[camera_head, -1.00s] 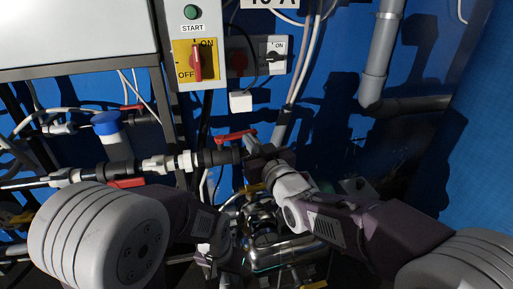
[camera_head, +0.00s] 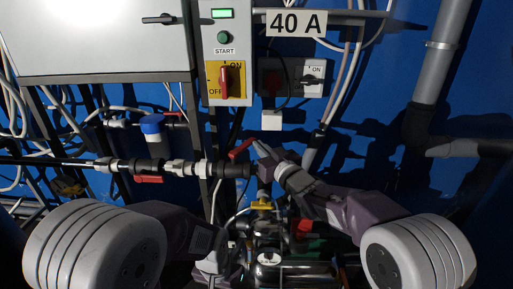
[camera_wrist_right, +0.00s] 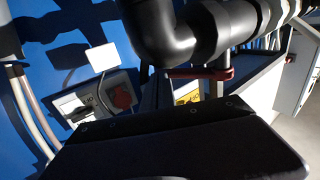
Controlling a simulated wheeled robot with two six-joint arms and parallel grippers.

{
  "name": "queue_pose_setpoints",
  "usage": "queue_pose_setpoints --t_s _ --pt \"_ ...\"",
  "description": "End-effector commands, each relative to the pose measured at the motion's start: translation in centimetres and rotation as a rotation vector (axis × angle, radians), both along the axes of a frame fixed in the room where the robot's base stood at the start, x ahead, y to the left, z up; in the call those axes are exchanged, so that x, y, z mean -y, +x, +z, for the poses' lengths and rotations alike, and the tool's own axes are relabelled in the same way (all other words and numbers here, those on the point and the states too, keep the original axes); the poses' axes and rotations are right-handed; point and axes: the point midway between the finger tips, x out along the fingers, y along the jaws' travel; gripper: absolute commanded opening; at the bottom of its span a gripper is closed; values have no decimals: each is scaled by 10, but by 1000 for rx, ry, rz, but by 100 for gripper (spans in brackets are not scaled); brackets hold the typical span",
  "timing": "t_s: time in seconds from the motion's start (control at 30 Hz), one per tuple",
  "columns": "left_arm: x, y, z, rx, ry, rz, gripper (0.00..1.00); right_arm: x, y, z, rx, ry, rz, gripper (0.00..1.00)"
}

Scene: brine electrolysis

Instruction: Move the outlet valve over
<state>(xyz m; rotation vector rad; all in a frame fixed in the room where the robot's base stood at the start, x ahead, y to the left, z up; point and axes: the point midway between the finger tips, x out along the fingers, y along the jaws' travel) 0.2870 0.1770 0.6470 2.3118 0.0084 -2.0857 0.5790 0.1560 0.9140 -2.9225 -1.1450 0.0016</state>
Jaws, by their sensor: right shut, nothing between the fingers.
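A valve with a red lever (camera_head: 240,149) sits at the right end of the horizontal pipe, and I take it to be the outlet valve. Its lever slants up to the right. My right gripper (camera_head: 262,150) is shut and empty, with its tip close to the lever's right end; I cannot tell if they touch. In the right wrist view a red lever (camera_wrist_right: 200,73) shows under a black pipe elbow (camera_wrist_right: 170,30); the fingertips are not clear there. My left arm comes in at lower left, and its gripper (camera_head: 212,264) is low, its fingers unclear.
A second red lever (camera_head: 148,179) hangs under the pipe (camera_head: 175,168), below a blue-capped fitting (camera_head: 153,125). A control box (camera_head: 225,50) with a red switch is above. Pipes and a shiny metal vessel (camera_head: 290,272) crowd the space below. A grey pipe (camera_head: 440,60) runs down at right.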

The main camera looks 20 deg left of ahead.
Motion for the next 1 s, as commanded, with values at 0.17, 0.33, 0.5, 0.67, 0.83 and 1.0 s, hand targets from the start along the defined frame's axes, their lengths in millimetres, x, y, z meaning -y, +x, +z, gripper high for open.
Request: queue_pose_setpoints --t_s 0.17,0.33,0.5,0.67,0.83,1.0 --pt "0 0 10 0 0 0 36 -5 12 2 1 1 -17 0" --pt "0 0 15 0 0 0 36 -14 18 1 -1 -1 -19 0" --pt "0 0 19 0 0 0 36 -22 23 1 0 0 -18 0" --pt "0 0 21 0 0 0 36 -27 25 1 1 0 -18 0" --pt "0 0 22 0 0 0 36 -30 26 1 1 0 -19 0" --pt "0 0 22 0 0 0 36 -31 27 1 1 0 -19 0"
